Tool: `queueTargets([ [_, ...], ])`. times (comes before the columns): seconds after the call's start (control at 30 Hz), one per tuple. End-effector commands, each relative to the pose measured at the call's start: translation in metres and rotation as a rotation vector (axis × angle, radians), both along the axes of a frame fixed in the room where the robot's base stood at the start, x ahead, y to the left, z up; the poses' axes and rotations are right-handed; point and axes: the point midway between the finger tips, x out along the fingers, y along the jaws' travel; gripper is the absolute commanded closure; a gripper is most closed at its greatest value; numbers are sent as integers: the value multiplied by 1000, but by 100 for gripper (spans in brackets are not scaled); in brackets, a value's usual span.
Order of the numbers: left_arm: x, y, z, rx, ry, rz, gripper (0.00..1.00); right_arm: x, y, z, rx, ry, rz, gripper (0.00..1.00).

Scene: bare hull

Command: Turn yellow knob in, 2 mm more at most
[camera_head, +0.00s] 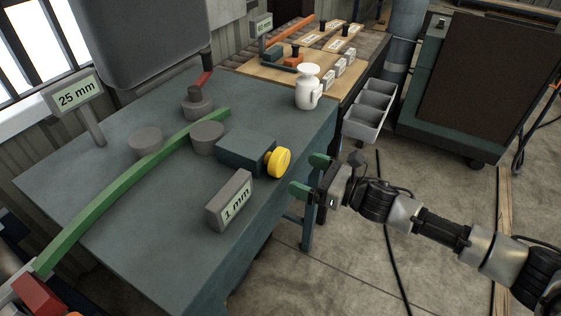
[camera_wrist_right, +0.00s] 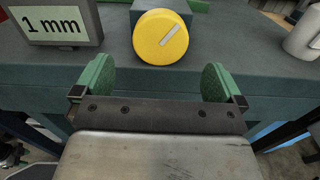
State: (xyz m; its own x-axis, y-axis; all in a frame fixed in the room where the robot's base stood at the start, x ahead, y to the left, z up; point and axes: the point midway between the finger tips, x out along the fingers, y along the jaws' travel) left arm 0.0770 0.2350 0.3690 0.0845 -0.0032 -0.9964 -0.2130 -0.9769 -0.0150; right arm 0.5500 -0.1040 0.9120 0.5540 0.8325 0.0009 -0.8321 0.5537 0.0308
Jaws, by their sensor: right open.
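The yellow knob (camera_head: 278,162) sits on the right end of a dark block (camera_head: 246,150) on the bench. In the right wrist view the knob (camera_wrist_right: 160,38) faces me, with a pale line slanting up to the right. My right gripper (camera_head: 309,174) is open and empty, just off the bench edge. The knob lies ahead of its green fingers (camera_wrist_right: 157,78), roughly centred between them and apart from both.
A "1 mm" sign (camera_head: 230,201) stands close to the knob, left of my right gripper in the wrist view. A white jug (camera_head: 308,90) stands at the bench's far right. A "25 mm" sign (camera_head: 80,94) is at left. Grey bins (camera_head: 370,108) hang beyond.

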Motion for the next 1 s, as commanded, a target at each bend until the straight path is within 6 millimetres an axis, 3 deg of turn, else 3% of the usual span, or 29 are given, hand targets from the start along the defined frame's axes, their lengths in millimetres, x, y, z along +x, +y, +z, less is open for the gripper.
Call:
queueTargets([
  [0.1, 0, 0, 6, 1, -1, 0, 57, 14, 22, 3, 3, 1, 2, 0],
  [0.33, 2, 1, 10, 1, -4, 0, 57, 34, 50, 1, 2, 3, -1, 0],
  [0.77, 5, 1, 11, 1, -9, 0, 57, 40, 60, -1, 1, 3, -2, 0],
  [1.0, 5, 1, 11, 1, -9, 0, 57, 40, 59, -1, 1, 3, -2, 34],
])
